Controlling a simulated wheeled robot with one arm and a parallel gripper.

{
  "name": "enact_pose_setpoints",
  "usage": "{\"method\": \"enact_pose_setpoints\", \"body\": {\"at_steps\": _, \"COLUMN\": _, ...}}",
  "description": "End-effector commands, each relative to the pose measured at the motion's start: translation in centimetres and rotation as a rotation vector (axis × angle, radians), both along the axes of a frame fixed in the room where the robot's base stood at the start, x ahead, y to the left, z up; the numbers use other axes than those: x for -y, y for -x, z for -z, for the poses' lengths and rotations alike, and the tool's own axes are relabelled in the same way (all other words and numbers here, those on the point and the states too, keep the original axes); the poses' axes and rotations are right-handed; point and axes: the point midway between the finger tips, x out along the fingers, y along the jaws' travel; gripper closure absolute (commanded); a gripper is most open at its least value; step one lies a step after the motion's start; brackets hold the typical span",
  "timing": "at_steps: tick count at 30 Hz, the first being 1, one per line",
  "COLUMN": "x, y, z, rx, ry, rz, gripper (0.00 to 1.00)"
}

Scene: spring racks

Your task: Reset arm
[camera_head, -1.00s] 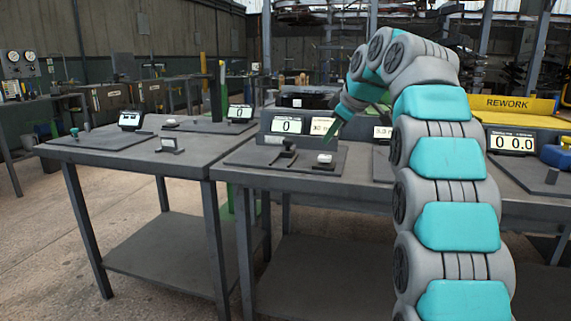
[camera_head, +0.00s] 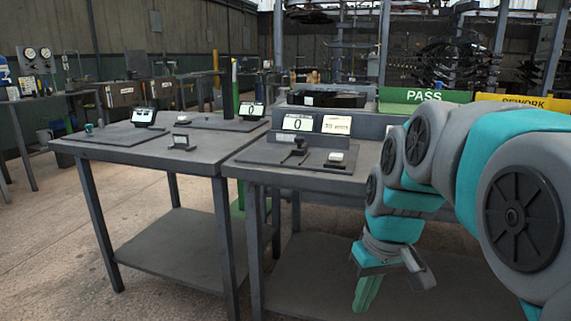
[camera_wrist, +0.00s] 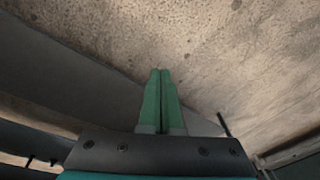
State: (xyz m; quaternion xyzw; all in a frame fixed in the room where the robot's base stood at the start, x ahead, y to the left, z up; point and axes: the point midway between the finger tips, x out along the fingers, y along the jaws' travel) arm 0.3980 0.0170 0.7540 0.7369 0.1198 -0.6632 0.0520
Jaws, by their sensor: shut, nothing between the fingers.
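My gripper (camera_head: 366,292) has green fingers and points down in the head view, in front of the right-hand workbench and below the level of its top. My teal and grey arm is folded at the right of the picture. In the wrist view my gripper (camera_wrist: 160,72) shows its two green fingers side by side, shut, with nothing between them. Beyond the fingertips are the concrete floor (camera_wrist: 240,50) and a dark grey surface (camera_wrist: 60,60), probably a bench part. No contact shows.
The workbench (camera_head: 262,172) carries a display reading 0 (camera_head: 298,123) and a small fixture. A second workbench (camera_head: 120,152) at left holds more displays. A green PASS bin (camera_head: 425,97) and a yellow REWORK bin (camera_head: 525,99) stand behind. Open floor (camera_head: 60,260) lies at left.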

Motion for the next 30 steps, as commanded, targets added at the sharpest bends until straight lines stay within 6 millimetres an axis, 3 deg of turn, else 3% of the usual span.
{"method": "enact_pose_setpoints", "body": {"at_steps": 1, "x": 0.0, "y": 2.4, "z": 1.3, "rx": -0.031, "ry": 0.007, "rz": 0.024, "gripper": 1.00}}
{"method": "enact_pose_setpoints", "body": {"at_steps": 9, "x": 0.9, "y": 13.9, "z": 7.9, "rx": -0.187, "ry": 0.070, "rz": 0.163, "gripper": 1.00}}
{"method": "enact_pose_setpoints", "body": {"at_steps": 15, "x": 1.5, "y": 19.1, "z": 10.8, "rx": -0.248, "ry": 0.107, "rz": 0.222, "gripper": 1.00}}
{"method": "enact_pose_setpoints", "body": {"at_steps": 19, "x": 1.7, "y": 20.3, "z": 11.5, "rx": -0.261, "ry": 0.115, "rz": 0.236, "gripper": 1.00}}
{"method": "enact_pose_setpoints", "body": {"at_steps": 30, "x": 1.7, "y": 20.3, "z": 11.5, "rx": -0.262, "ry": 0.116, "rz": 0.237, "gripper": 1.00}}
